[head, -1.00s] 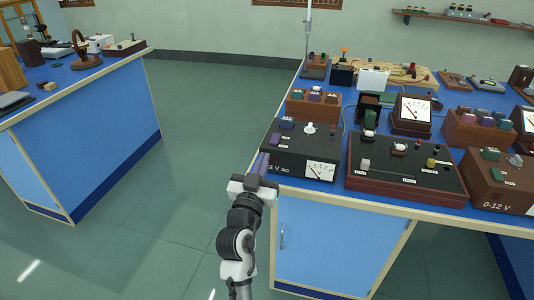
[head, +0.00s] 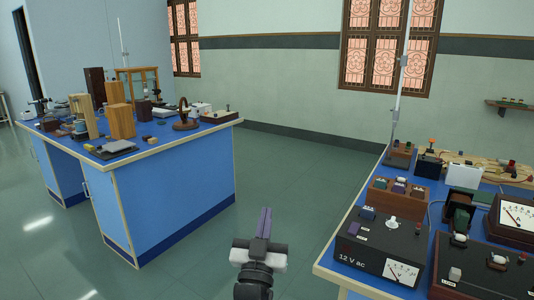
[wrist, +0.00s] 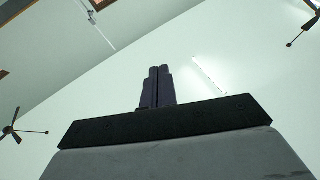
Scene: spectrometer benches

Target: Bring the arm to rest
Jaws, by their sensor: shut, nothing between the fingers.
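My gripper (head: 264,222) points upward in the lower middle of the head view, over the open floor between the two benches. Its two purple fingers are pressed together with nothing between them. The wrist view shows the same shut fingers (wrist: 158,86) against the pale ceiling. The gripper is apart from both benches, left of the black 12 V ac box (head: 378,247) on the right bench. Most of my arm below the wrist is out of the frame.
The right bench (head: 336,262) carries meters, terminal boxes and a tall stand rod (head: 401,80). The left bench (head: 190,165) holds wooden blocks, a brown ring-shaped instrument (head: 185,116) and a glass case. The green floor (head: 285,165) between them is clear. Ceiling fans (wrist: 14,130) show overhead.

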